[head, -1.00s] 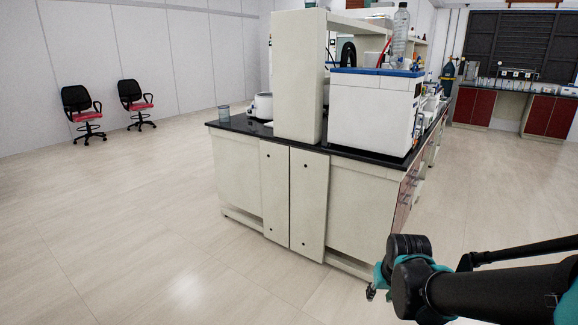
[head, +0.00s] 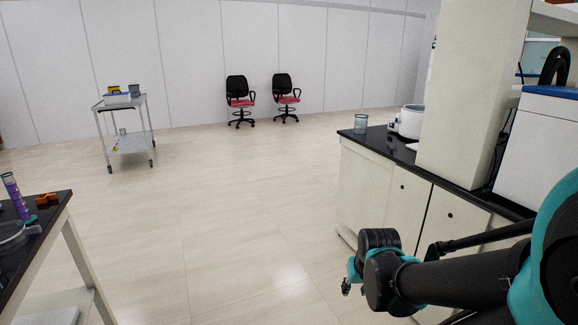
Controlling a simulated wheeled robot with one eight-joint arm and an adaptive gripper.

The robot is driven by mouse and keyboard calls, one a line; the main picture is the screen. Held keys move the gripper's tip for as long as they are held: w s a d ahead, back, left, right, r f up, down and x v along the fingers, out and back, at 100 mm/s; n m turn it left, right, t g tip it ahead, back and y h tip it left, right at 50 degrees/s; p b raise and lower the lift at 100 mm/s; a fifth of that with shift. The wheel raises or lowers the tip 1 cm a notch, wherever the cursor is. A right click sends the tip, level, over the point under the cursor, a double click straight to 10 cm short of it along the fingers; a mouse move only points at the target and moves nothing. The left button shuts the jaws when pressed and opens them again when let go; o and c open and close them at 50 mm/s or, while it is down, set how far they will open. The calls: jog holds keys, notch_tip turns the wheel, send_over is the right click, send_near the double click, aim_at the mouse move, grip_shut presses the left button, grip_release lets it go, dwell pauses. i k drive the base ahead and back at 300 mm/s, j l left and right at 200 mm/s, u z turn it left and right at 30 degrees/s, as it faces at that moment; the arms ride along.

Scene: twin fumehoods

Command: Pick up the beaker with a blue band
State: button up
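A small clear beaker (head: 361,124) with a bluish tint stands upright near the left corner of the black-topped bench (head: 384,143) on the right. It is too small for me to make out a distinct blue band. My gripper (head: 347,288) is low in the lower right of the head view, in front of the bench and well apart from the beaker. The gripper's fingers are small and partly hidden by my wrist, so I cannot tell whether they are open.
A white pot-like device (head: 411,121) sits right of the beaker, beside a tall white column (head: 470,90). A black-topped table (head: 50,212) with a purple cylinder (head: 14,190) is at left. A metal cart (head: 126,140) and two chairs (head: 239,98) stand behind. The middle floor is clear.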

aim_at(360, 120)
jog(key=i+j+u, duration=0.15)
jog(key=i+u, duration=0.2)
jog(key=i, duration=0.4)
jog(key=i+u, duration=0.3)
jog(key=i, duration=0.45)
jog(key=i+z, duration=0.4)
jog(key=i+j+z, duration=0.2)
jog(key=z, duration=0.2)
jog(key=i+j+z, duration=0.75)
jog(key=k+l, duration=0.05)
jog(key=l, duration=0.05)
